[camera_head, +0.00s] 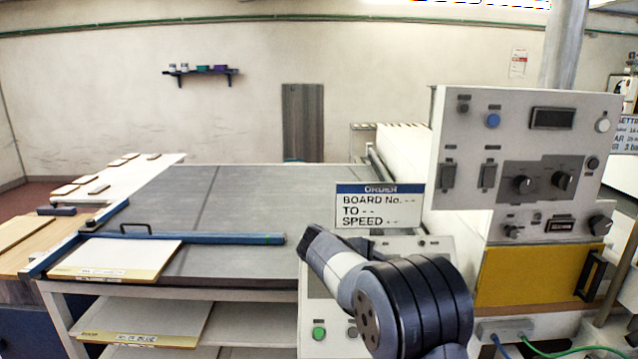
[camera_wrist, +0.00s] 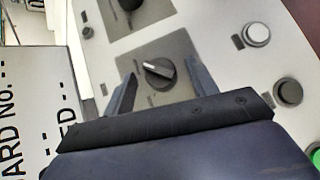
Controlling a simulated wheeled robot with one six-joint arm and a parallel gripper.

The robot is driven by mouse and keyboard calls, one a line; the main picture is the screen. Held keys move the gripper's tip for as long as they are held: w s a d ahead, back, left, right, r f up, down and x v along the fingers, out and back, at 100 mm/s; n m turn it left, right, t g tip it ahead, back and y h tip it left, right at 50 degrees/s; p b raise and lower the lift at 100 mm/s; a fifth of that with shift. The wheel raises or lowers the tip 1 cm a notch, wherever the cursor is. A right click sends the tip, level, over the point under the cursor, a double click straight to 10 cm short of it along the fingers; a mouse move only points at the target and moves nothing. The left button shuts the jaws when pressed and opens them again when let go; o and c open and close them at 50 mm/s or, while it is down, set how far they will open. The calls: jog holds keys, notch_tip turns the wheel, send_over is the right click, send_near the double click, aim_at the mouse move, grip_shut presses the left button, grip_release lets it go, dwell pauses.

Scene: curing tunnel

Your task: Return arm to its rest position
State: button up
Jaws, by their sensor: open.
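My gripper (camera_wrist: 160,68) is open and empty in the wrist view, its two dark fingers spread apart. A black rotary knob (camera_wrist: 158,73) on a grey plate shows between and beyond the fingers. I cannot tell how near the fingers are to it. In the head view my arm (camera_head: 415,305) is bent at the lower middle, in front of a low control panel (camera_head: 319,284). My gripper cannot be made out there, and the arm hides much of that panel.
In the wrist view a white button (camera_wrist: 257,34), a black button (camera_wrist: 288,92) and a green button (camera_wrist: 315,157) lie right of the fingers. The order sign (camera_head: 378,206) stands close behind my arm. A tall control box (camera_head: 520,110) is at right; a grey table (camera_head: 240,200) at left.

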jog(key=shift+r+p, duration=0.15)
jog(key=shift+p, duration=0.2)
